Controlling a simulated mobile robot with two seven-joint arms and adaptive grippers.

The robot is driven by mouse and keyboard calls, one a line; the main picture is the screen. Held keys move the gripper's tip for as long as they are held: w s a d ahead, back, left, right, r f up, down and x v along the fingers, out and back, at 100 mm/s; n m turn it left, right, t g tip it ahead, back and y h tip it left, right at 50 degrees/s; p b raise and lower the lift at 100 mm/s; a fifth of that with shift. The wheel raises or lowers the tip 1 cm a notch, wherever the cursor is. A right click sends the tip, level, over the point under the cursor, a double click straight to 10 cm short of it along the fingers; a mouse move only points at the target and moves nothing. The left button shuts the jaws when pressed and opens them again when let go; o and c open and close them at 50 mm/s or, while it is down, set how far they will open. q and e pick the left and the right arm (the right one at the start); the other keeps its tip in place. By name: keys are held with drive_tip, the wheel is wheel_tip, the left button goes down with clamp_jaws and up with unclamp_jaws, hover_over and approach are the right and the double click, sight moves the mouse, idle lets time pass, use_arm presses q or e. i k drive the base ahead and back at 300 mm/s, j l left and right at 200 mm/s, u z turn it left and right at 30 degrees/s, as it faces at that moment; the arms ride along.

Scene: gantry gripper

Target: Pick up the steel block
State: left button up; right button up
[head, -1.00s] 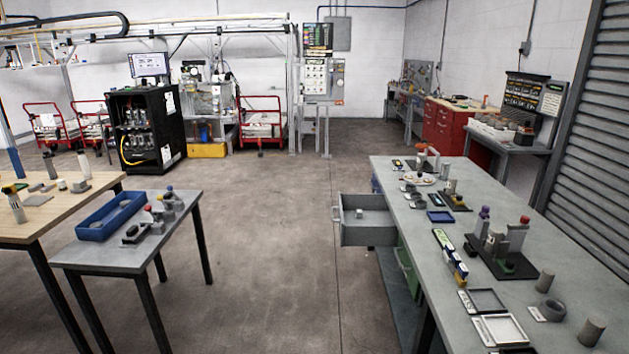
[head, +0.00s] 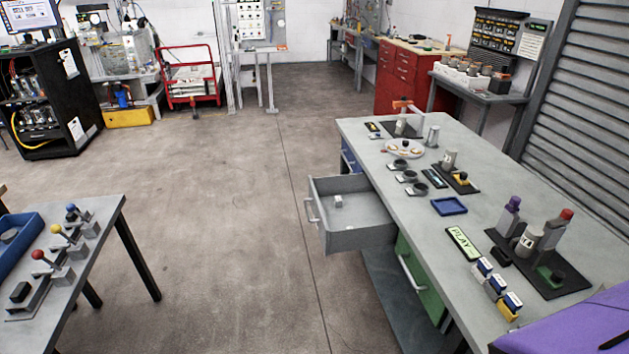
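A small light grey block (head: 338,201) lies inside the open grey drawer (head: 347,240) on the left side of the long grey workbench (head: 398,202). It looks like the steel block, but it is too small to tell its material for certain. It sits towards the drawer's front, clear of the drawer walls. Neither of my grippers is in view.
The bench carries a blue tray (head: 449,206), a green PLAY sign (head: 462,243) and a black board (head: 556,283) with bottles. A green drawer (head: 420,280) sits below. A table (head: 75,283) with levers is at left. The floor between is clear.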

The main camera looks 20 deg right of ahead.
sight(338, 202)
drive_tip(key=i+z, duration=0.15)
drive_tip(key=i, duration=0.35)
drive_tip(key=i+j+z, duration=0.2)
drive_tip(key=i, duration=0.3)
drive_tip(key=i+j+z, duration=0.15)
drive_tip(key=i, duration=0.35)
drive_tip(key=i+j+z, duration=0.15)
drive_tip(key=i+z, duration=0.25)
drive_tip(key=i+j+z, duration=0.15)
drive_tip(key=z, duration=0.25)
drive_tip(key=i+j+z, duration=0.2)
drive_tip(key=j+z, duration=0.15)
